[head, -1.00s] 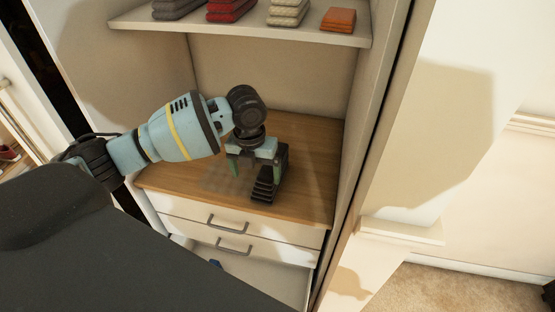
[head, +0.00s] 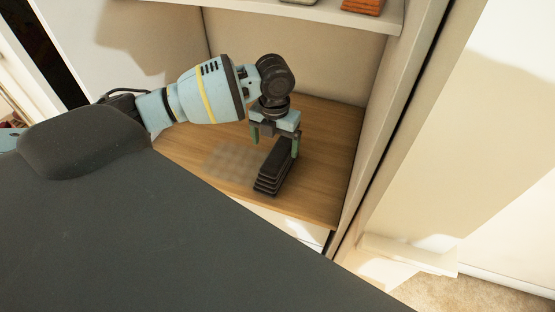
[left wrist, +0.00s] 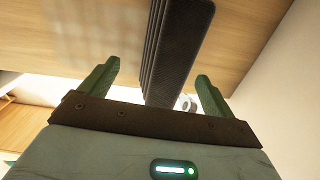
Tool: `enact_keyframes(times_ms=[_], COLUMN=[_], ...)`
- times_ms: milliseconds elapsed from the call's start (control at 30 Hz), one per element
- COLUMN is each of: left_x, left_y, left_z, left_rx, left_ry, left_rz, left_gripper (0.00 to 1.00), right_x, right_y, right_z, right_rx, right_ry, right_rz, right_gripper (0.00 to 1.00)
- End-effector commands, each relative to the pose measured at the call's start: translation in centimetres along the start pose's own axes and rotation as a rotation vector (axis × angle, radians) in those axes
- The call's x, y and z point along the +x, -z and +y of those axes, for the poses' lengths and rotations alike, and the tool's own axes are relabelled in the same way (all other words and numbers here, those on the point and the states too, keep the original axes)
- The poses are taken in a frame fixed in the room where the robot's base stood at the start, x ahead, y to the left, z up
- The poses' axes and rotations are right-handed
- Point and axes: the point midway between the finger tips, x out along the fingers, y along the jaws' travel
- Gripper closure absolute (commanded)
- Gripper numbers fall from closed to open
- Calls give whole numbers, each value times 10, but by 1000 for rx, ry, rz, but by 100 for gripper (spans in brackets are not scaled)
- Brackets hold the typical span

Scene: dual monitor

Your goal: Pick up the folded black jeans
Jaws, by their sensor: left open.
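The folded black jeans (head: 273,171) lie as a narrow dark stack on the wooden surface inside the closet. The stack also shows in the left wrist view (left wrist: 177,50), running between and beyond the fingers. My left gripper (head: 274,144) is open above the stack, with one green finger on each side of it in the picture. In the left wrist view the two fingers (left wrist: 157,75) are spread, with gaps to the jeans on both sides. I cannot tell how far the fingertips reach down beside the stack. My right gripper is not in view.
The wooden surface (head: 325,160) is bare around the jeans. A closet side wall (head: 375,110) stands to the right, and a white shelf (head: 340,12) hangs above with an orange folded item (head: 362,6). White drawers (head: 300,226) are below.

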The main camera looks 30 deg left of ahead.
Motion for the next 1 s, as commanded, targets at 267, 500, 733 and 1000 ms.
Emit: enact_keyframes(times_ms=[267,500,733,1000], left_x=[25,50,51,51], left_y=[-2,-2,-3,-2], left_z=[-4,-5,-5,-5], left_rx=[0,0,0,0], left_ry=[0,0,1,0], left_rz=[1,0,-2,-1], left_gripper=[11,11,11,44], right_x=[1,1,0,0], right_y=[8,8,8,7], right_z=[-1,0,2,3], right_rx=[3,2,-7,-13], right_ry=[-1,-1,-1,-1], right_rz=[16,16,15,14], right_gripper=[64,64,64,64])
